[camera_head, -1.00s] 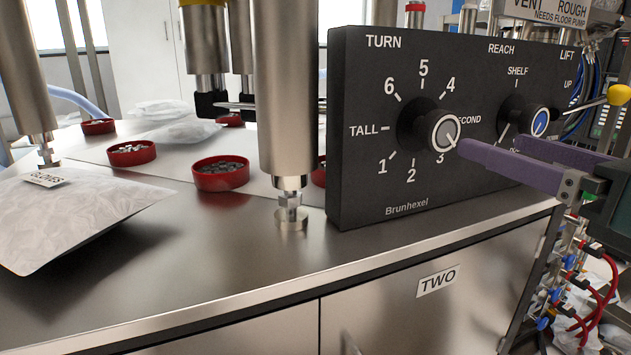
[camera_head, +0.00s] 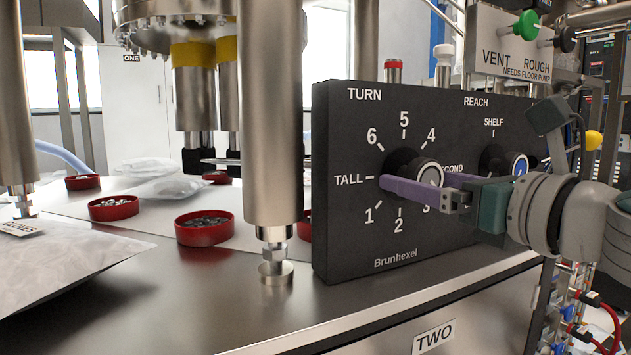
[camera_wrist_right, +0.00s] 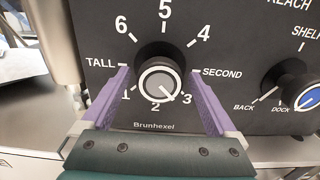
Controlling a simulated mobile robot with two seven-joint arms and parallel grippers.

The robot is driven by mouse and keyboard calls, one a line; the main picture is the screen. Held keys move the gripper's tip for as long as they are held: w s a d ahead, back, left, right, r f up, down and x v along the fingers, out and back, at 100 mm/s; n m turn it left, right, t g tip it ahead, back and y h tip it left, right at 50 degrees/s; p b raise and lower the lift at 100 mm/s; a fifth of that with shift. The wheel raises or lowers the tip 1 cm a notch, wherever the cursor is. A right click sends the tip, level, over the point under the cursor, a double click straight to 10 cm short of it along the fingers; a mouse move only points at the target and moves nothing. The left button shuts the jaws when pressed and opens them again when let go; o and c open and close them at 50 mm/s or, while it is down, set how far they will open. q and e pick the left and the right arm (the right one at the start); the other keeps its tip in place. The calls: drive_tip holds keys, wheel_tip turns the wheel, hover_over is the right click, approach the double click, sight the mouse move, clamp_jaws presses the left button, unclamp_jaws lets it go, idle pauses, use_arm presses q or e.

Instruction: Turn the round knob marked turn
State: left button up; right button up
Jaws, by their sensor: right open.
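The round knob (camera_head: 428,173) under the label TURN is black with a grey cap. It sits on the black Brunhexel panel (camera_head: 350,240). In the right wrist view the knob (camera_wrist_right: 160,82) has its white pointer line towards 3. My right gripper (camera_head: 414,182) has purple fingers and is open. In the wrist view its fingers (camera_wrist_right: 160,76) lie on either side of the knob, with visible gaps. I cannot tell how far they reach along its depth. In the head view the near finger hides the knob's lower part. My left gripper is not in view.
A steel column (camera_head: 270,120) stands left of the panel. Red dishes (camera_head: 204,229) and a wrapped packet (camera_head: 60,270) lie on the steel bench further left.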

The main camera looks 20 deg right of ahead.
drive_tip(key=shift+w, duration=0.4)
drive_tip(key=c, duration=1.4)
